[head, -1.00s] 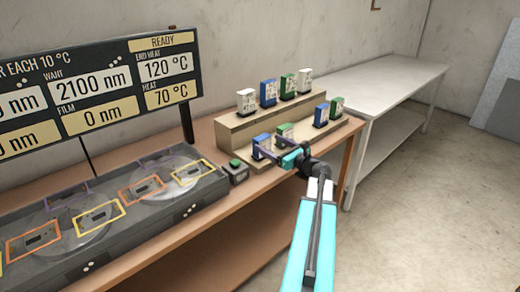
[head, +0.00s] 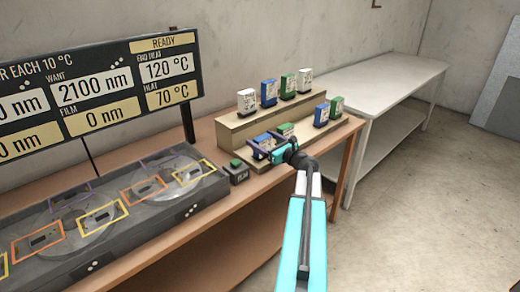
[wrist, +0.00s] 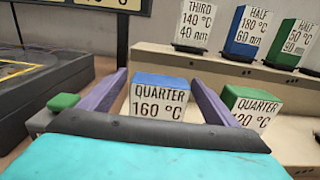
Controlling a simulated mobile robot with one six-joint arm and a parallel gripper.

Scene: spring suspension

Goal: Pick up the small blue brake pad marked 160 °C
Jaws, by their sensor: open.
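The small blue brake pad (wrist: 159,97) marked "QUARTER 160 °C" stands upright on the lower step of the stand. In the wrist view it sits between the two purple fingers of my gripper (wrist: 158,88), with a gap on each side. In the head view my gripper (head: 268,146) is open around the blue pad (head: 264,141), and its fingers partly cover it. The pad's lower part is hidden in the wrist view by my gripper body.
A green pad (wrist: 252,104) marked "QUARTER" stands close right of my right finger. The upper step (head: 240,126) carries white, blue and green pads behind. A button box (head: 236,172) is at left. The white table (head: 385,85) is bare.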

